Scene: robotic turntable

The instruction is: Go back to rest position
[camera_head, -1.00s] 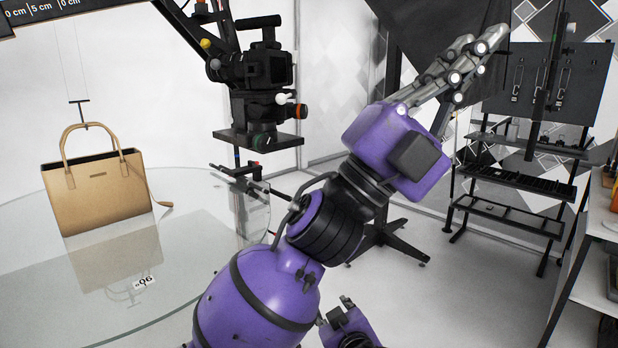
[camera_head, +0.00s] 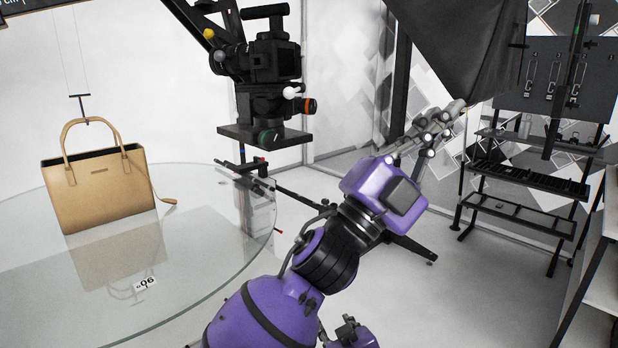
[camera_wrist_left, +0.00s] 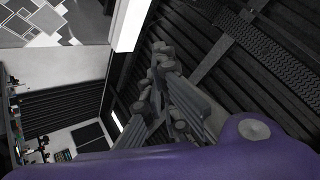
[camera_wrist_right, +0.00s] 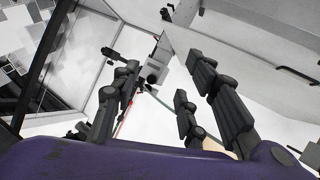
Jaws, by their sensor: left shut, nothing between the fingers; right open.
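My left gripper (camera_head: 455,110) is raised at the end of my purple arm in the head view, pointing up and right. Its fingers are together and empty. In the left wrist view its shut fingers (camera_wrist_left: 162,55) show against a dark slatted surface. In the right wrist view my right gripper (camera_wrist_right: 158,78) has its fingers spread, with nothing between them. In the head view only a small purple and dark part shows low by the frame's bottom edge; I cannot tell whether it is the right gripper.
A tan handbag (camera_head: 98,190) hangs by thin wires over the round glass table (camera_head: 195,255) at left. A black camera rig (camera_head: 268,85) stands beyond the table's edge. A dark shelf rack (camera_head: 530,180) stands at right. Some floor (camera_head: 480,290) right of my arm is clear.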

